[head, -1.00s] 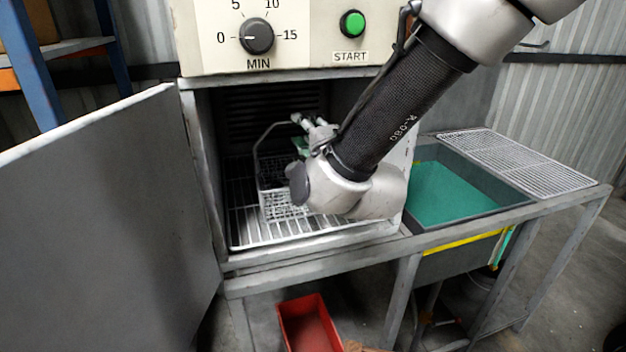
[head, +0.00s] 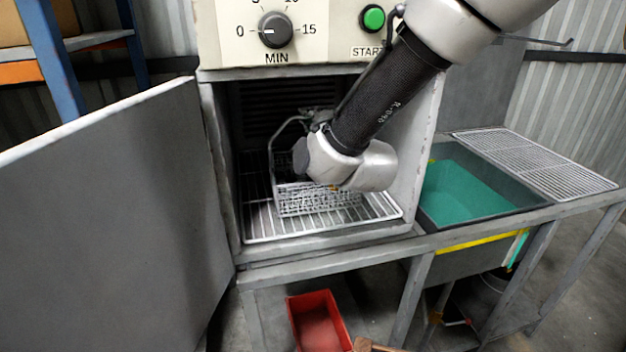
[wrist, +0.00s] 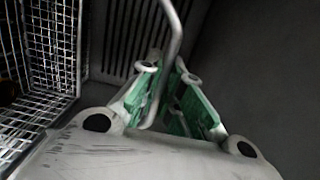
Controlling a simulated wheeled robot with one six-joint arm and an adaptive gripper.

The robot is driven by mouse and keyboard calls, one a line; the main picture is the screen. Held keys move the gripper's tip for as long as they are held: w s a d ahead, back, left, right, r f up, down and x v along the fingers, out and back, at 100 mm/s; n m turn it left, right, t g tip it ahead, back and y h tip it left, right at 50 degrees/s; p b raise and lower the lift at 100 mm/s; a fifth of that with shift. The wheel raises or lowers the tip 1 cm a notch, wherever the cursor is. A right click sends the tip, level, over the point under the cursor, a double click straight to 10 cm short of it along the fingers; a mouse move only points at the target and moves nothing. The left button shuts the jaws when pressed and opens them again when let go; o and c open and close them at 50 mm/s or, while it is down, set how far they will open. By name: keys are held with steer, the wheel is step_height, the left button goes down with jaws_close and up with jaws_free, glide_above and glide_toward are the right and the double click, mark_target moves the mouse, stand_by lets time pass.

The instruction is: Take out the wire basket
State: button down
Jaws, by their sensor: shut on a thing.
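The wire basket (head: 300,203) stands on the wire rack inside the open cabinet. Its tall looped handle (head: 272,143) rises at the left and runs back to my gripper (head: 318,116), which is largely hidden behind my arm in the head view. In the wrist view, the fingers of my gripper (wrist: 168,80) with green pads are closed around the bent handle rod (wrist: 174,40). The basket's mesh (wrist: 50,45) shows at the left of that view. My arm hides the basket's upper right part in the head view. I cannot tell whether the basket touches the rack.
The cabinet door (head: 110,200) stands wide open at the left. The opening has a wall on each side and a control panel (head: 325,30) above. A sink with a green bottom (head: 470,190) and a wire drainer (head: 540,165) lie right. A red bin (head: 318,320) stands below.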

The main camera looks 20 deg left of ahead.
steer(key=shift+r, duration=0.1)
stand_by(0.4)
steer(key=shift+s+d+r, duration=0.1)
steer(key=shift+s+r, duration=0.1)
steer(key=shift+r, duration=0.25)
step_height(320, 180, up, 6)
steer(key=shift+r, duration=0.1)
steer(key=s+a+v, duration=0.1)
steer(key=v, duration=1.8)
steer(key=shift+s, duration=0.25)
